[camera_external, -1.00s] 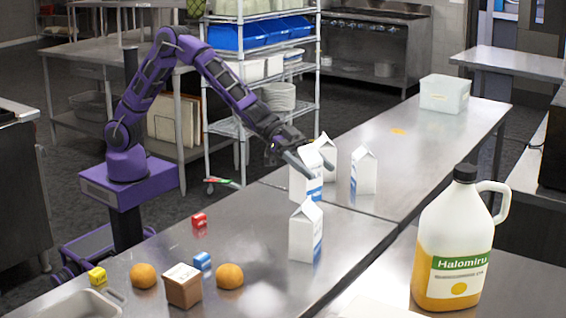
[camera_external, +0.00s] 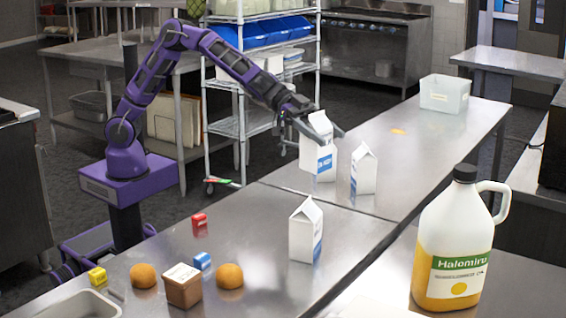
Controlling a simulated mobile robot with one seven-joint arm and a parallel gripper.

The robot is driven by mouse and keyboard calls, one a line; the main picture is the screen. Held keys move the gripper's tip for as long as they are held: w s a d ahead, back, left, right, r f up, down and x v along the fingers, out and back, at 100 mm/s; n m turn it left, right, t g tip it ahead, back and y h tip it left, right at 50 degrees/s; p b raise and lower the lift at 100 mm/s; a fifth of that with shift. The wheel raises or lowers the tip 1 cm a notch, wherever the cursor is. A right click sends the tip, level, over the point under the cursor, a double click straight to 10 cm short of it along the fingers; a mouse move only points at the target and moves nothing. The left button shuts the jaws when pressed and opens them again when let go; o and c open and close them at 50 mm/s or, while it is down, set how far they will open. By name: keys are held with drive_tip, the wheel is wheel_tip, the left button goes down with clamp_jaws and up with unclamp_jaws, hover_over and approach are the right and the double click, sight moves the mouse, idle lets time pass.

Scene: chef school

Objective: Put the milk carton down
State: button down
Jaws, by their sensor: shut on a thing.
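My gripper (camera_external: 322,131) is shut on a white milk carton (camera_external: 309,152), gripped near its top. The held carton looks slightly tilted and appears to be above the steel table (camera_external: 372,240). It overlaps another white carton (camera_external: 327,174) behind it, which is partly hidden. A third carton (camera_external: 363,172) with a blue side stands upright just to the right. Another carton (camera_external: 303,236) stands upright nearer the camera, apart from the gripper.
A brown box (camera_external: 183,288), orange round items (camera_external: 230,276) and small red (camera_external: 199,222), blue (camera_external: 202,262) and yellow (camera_external: 97,276) blocks lie at front left. A large juice jug (camera_external: 453,240) stands at right. A clear bin (camera_external: 444,94) is at the far end. Table between bin and cartons is mostly clear.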

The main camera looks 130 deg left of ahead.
drive_tip(key=w+a+n+y+p, duration=0.1)
drive_tip(key=a+n+y+p, duration=0.2)
drive_tip(key=a, duration=2.2)
drive_tip(key=s+a+n+g+y, duration=0.15)
drive_tip(key=s+a, duration=0.25)
drive_tip(key=a, duration=0.6)
drive_tip(key=s+a+n+t+y, duration=0.1)
drive_tip(key=s+a+n+y, duration=0.15)
drive_tip(key=a, duration=0.85)
wheel_tip(320, 180, down, 15)
drive_tip(key=b, duration=0.1)
drive_tip(key=shift+s+d+y+b, duration=0.25)
drive_tip(key=shift+s+y+b, duration=0.05)
drive_tip(key=shift+g, duration=0.25)
